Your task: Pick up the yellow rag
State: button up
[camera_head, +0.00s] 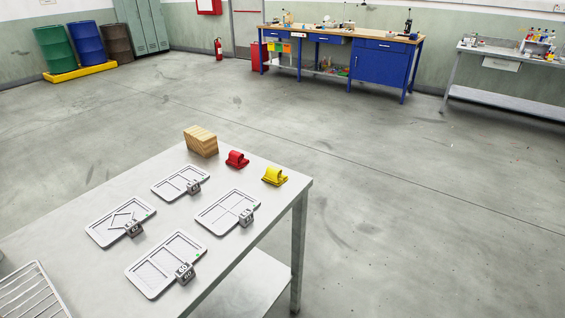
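The yellow rag (274,176) sits folded on the steel table (222,279), near its far right corner. It stands up in a rounded hump and rests free on the tabletop. A red rag (237,159) of similar shape lies just left of it and a little farther back, with a gap between them. My gripper is not in view.
Several grey trays, including one nearest the rags (228,211), lie in front with small dark blocks. A wire rack (34,294) is at lower left. Open floor (420,220) lies to the right.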

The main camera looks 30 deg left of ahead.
aim_at(274, 175)
jog(key=u, duration=0.55)
jog(key=i, duration=0.9)
jog(key=u, duration=0.7)
